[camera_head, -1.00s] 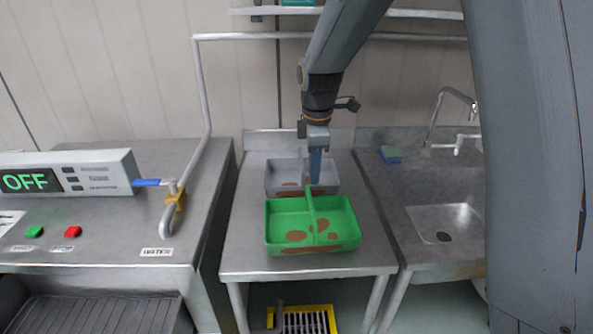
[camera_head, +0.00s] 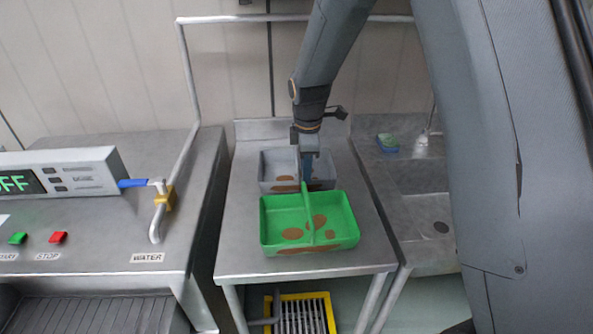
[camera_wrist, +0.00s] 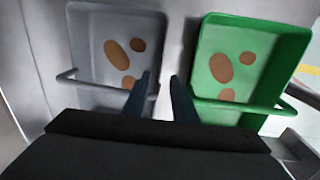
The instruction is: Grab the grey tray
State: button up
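The grey tray (camera_head: 268,174) stands at the back of the metal table, with brown spots and a bar handle across it. It also shows at the left of the wrist view (camera_wrist: 84,58). The green tray (camera_head: 345,215) stands just in front of it and shows at the right of the wrist view (camera_wrist: 201,70). My gripper (camera_head: 306,178) points down over the grey tray, by the side nearest the green tray.
The metal table (camera_head: 236,240) has bare room at the left and right of the trays. A machine with an OFF display (camera_head: 60,172) is at the left. A sink (camera_head: 425,225) with a green and blue sponge (camera_head: 388,142) is at the right, partly behind my arm.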

jog(key=shift+w+f+p, duration=0.15)
jog(key=shift+f+p, duration=0.3)
jog(key=shift+f, duration=0.9)
jog(key=shift+w+f+p, duration=0.15)
jog(key=shift+f+p, duration=0.25)
jog(key=shift+f, duration=0.9)
jog(key=shift+c, duration=0.4)
grip_shut()
